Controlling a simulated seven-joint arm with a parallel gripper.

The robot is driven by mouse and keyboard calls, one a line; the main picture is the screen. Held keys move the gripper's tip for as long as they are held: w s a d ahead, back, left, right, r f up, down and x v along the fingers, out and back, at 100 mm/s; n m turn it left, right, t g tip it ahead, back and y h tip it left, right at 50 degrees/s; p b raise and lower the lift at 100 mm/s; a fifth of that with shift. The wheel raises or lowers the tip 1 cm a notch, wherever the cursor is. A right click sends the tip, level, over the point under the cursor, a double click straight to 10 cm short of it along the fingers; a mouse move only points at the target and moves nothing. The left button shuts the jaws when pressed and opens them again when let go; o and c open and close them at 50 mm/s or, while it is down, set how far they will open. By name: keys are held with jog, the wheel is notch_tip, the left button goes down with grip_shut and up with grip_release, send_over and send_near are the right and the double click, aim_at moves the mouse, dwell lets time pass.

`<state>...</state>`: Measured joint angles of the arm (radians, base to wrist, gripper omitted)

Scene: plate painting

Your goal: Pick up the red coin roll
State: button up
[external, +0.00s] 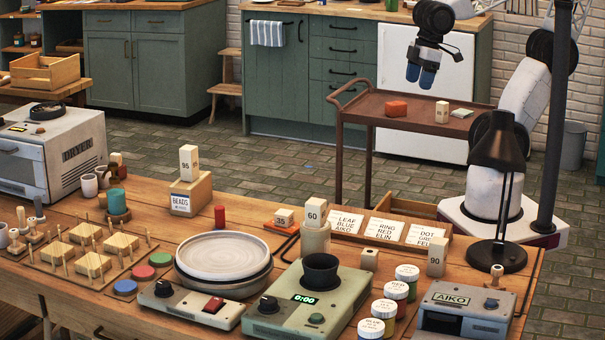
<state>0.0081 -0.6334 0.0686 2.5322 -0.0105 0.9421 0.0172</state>
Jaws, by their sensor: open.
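A small upright red cylinder (220,216), which looks like the red coin roll, stands on the wooden table behind the round plate. My gripper (421,76) is at the upper right, high above the brown cart and well away from the red cylinder. Its two blue fingertips point down, open, with nothing seen between them.
The plate (224,260) sits in front. A black lamp (497,255) stands at right. The cart (372,108) holds a red block (396,108).

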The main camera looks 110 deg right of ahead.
jog(key=shift+c, duration=0.3)
jog(key=shift+c, duration=0.6)
jog(key=shift+w, duration=0.1)
